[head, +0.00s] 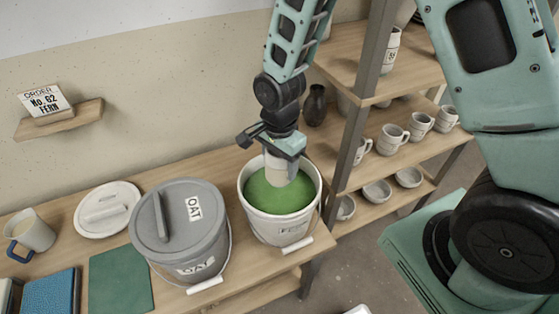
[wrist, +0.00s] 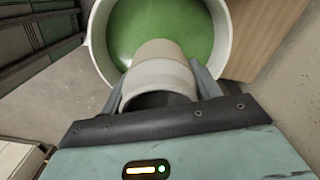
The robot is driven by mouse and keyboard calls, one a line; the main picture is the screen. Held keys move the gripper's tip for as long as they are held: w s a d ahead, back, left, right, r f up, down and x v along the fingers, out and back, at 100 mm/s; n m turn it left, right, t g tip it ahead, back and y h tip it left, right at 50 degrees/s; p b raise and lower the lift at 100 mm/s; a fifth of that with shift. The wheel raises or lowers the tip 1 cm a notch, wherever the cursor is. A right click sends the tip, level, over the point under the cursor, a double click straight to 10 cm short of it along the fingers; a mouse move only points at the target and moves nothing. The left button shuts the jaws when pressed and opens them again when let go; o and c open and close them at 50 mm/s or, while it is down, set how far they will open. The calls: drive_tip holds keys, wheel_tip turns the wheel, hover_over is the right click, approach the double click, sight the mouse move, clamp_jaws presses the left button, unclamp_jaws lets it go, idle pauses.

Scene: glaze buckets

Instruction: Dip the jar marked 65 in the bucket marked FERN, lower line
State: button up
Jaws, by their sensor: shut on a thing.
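My gripper (head: 283,145) is shut on a pale cream jar (head: 277,176), which it holds over the open bucket of green glaze. In the wrist view the jar (wrist: 160,72) sits between the fingers, with a greyish band and a dark open mouth towards me. Its lower end overlaps the green surface (head: 272,197); I cannot tell whether it touches the glaze. No number shows on the jar. The open white bucket (head: 270,227) has a small label on its front, too small to read. The bucket's rim also shows in the wrist view (wrist: 226,30).
A grey lidded bucket marked OAT (head: 165,222) stands just left. An order card (head: 45,101) reads No. 62 FERN. Shelves with cups (head: 393,138) stand close on the right.

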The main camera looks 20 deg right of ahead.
drive_tip(key=shift+f+b, duration=1.3)
drive_tip(key=shift+f, duration=0.75)
drive_tip(key=shift+f+b, duration=1.6)
drive_tip(key=shift+f, duration=0.8)
drive_tip(key=shift+r+p, duration=2.45)
drive_tip(key=shift+r, duration=0.3)
wheel_tip(320, 180, up, 8)
drive_tip(key=p, duration=0.6)
drive_tip(key=shift+f+p, duration=0.1)
drive_tip(key=shift+p, duration=0.25)
drive_tip(key=shift+f, duration=0.1)
